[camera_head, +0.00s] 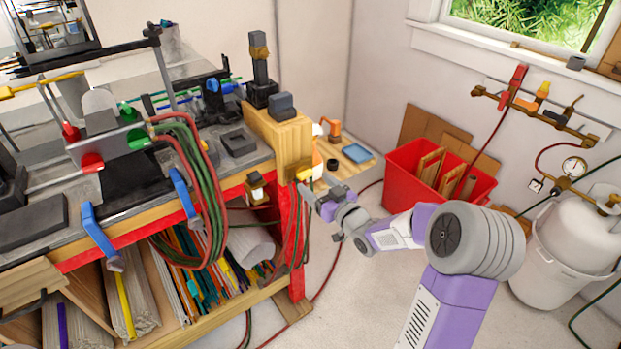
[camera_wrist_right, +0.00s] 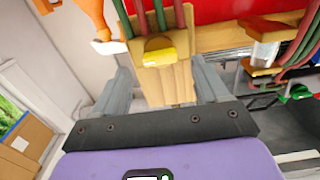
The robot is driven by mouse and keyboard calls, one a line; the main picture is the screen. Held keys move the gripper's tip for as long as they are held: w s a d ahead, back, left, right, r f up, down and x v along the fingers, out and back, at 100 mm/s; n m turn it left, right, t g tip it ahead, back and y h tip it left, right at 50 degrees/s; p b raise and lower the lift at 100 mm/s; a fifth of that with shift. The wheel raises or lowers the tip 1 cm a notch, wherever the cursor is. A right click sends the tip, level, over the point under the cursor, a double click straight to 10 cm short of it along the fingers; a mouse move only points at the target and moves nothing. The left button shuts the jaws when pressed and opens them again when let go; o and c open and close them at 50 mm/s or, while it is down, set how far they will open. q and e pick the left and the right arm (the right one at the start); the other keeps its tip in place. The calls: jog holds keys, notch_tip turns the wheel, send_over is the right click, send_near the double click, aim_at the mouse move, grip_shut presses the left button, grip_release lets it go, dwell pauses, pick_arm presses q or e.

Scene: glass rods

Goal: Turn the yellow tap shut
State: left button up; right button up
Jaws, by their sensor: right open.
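The yellow tap (camera_head: 304,173) sits at the end of the workbench, on the wooden block by the red leg. In the right wrist view the yellow tap (camera_wrist_right: 160,48) shows ahead of the fingers, near the middle of the gap, with red and green hoses beside it. My right gripper (camera_head: 312,191) is just in front of and below the tap in the head view. In the wrist view my right gripper (camera_wrist_right: 163,80) is open, its fingers spread to either side of a wooden post, with nothing visibly gripped. Whether a finger touches the tap cannot be told. My left gripper does not show.
The workbench (camera_head: 232,165) carries hoses, clamps and glass-working gear. A second fitting (camera_head: 257,188) hangs on its front edge, left of the tap. A red bin (camera_head: 410,172) stands behind my right arm. A white gas cylinder (camera_head: 575,235) is at the right. The floor between is mostly clear.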

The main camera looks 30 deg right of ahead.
jog(key=shift+s+d, duration=0.1)
jog(key=shift+s, duration=1.65)
